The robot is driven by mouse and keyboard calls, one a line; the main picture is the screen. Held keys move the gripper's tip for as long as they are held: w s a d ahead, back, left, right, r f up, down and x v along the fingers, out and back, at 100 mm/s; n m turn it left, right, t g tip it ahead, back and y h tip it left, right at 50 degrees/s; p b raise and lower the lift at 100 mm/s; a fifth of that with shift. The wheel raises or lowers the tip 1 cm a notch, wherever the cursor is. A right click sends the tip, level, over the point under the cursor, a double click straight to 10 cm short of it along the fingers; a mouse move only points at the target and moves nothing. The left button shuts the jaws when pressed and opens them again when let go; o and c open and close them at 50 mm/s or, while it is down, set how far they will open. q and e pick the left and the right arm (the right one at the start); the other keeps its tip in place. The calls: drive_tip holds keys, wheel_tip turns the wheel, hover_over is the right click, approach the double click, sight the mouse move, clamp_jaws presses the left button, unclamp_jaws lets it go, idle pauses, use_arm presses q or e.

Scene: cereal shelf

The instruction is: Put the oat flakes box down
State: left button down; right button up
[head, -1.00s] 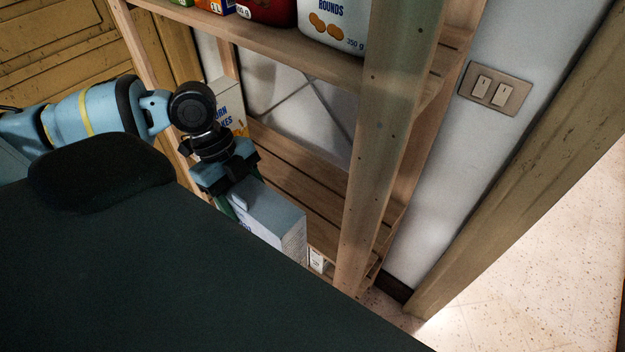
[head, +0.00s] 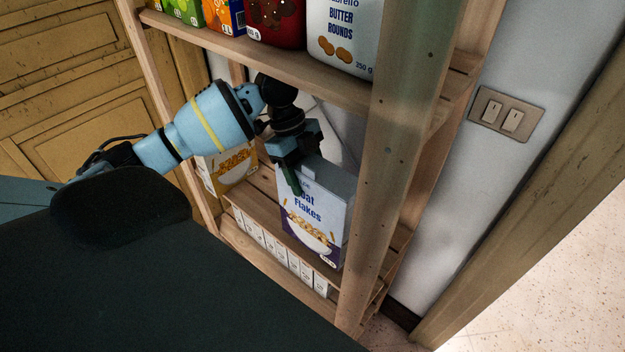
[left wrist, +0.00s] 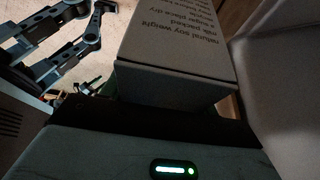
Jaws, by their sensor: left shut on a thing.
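The oat flakes box (head: 315,222) is white and purple with a bowl of flakes on its front. In the head view it stands nearly upright, a little tilted, at the front of the lower shelf (head: 262,212). My left gripper (head: 294,180) is shut on the box's upper part from above. I cannot tell whether the box's base touches the shelf boards. In the left wrist view the box (left wrist: 175,45) fills the top middle, with printed text on one face. My right gripper is not seen.
A corn flakes box (head: 230,168) stands left of my gripper on the same level. Small white cartons (head: 280,250) line the level below. The upper shelf board (head: 260,66) with packages hangs above my wrist. A wooden post (head: 385,170) stands close at right.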

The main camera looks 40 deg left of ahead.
use_arm(q)
drive_tip(key=shift+w, duration=0.6)
drive_tip(key=shift+w+f, duration=0.15)
drive_tip(key=shift+f, duration=0.7)
drive_tip(key=shift+w+f, duration=0.1)
drive_tip(key=shift+f, duration=0.75)
drive_tip(key=shift+f, duration=0.15)
drive_tip(key=shift+c, duration=2.1)
unclamp_jaws()
